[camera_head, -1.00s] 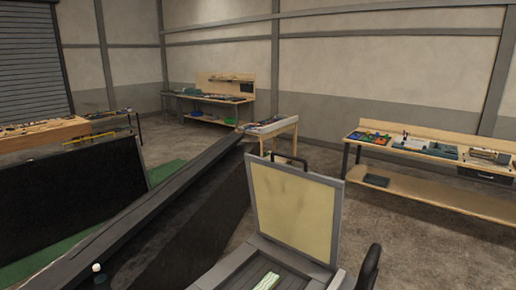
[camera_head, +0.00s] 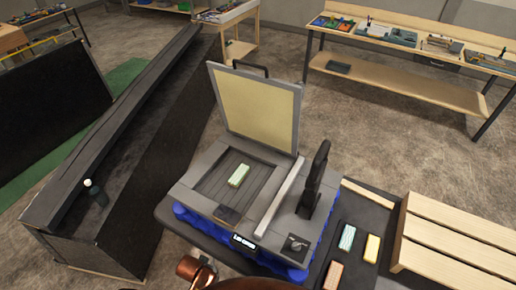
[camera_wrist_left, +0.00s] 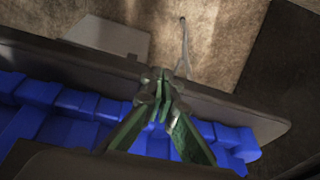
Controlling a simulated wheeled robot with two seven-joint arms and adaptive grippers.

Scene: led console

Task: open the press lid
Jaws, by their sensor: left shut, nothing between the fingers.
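The press (camera_head: 215,205) stands on a dark table in the head view, with a grey body on a blue base (camera_head: 180,212). Its lid (camera_head: 256,108) is a grey frame with a cream panel and stands upright at the back, with a black handle (camera_head: 250,66) on its top edge. A pale green block (camera_head: 239,174) lies on the open bed. In the left wrist view my left gripper (camera_wrist_left: 163,88) is shut and empty, in front of the blue base (camera_wrist_left: 60,105) and a dark table edge. My right gripper is in neither view.
A black lever (camera_head: 314,178) stands up at the press's right. Several small blocks, such as a yellow one (camera_head: 372,248), lie in a dark tray beside a slatted wooden box (camera_head: 455,240). A long dark conveyor (camera_head: 120,120) runs along the left.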

